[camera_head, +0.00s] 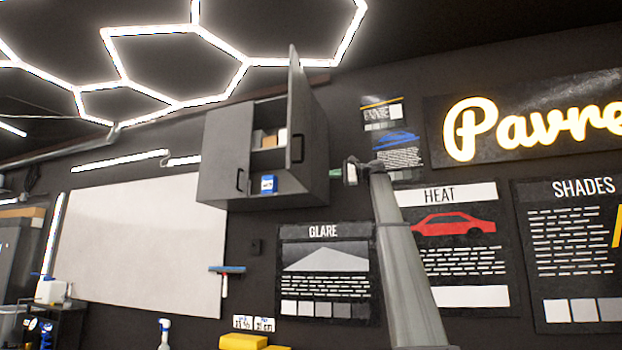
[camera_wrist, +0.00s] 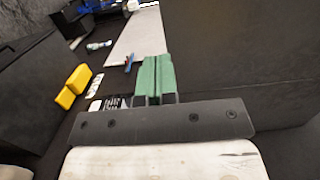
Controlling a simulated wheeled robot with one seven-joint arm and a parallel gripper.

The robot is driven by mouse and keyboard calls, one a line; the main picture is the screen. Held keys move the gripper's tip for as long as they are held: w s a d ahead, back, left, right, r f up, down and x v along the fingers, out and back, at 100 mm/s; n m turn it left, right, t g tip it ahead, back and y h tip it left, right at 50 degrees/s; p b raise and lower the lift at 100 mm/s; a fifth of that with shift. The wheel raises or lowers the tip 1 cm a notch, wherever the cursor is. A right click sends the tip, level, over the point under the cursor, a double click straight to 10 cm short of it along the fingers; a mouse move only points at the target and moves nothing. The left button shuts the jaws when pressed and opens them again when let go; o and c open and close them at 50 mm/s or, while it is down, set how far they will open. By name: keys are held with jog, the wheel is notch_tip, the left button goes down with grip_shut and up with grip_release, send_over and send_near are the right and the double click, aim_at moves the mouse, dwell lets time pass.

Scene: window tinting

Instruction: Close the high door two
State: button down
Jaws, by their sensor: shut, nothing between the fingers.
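A dark grey wall cabinet (camera_head: 232,133) hangs high on the black wall. Its right door (camera_head: 298,112) stands open, swung outward and seen nearly edge-on, with a black handle on it. Its left door (camera_head: 223,165) is closed. My gripper (camera_head: 335,173) is to the right of the cabinet in the head view, close to its right side; I cannot tell whether it touches. In the wrist view its green fingers (camera_wrist: 153,78) are together, with nothing between them. A large dark panel (camera_wrist: 235,55) fills the right of that view; I cannot tell whether it is the door.
Small boxes (camera_head: 270,140) and a blue-and-white box (camera_head: 268,184) are inside the cabinet. Posters, such as the GLARE poster (camera_head: 325,262), hang on the wall below and to the right. A white board (camera_head: 150,245) is at the left. Yellow items (camera_head: 243,342) lie below.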

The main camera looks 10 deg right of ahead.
jog(key=x, duration=1.3)
jog(key=shift+w+a, duration=0.15)
jog(key=shift+a, duration=0.2)
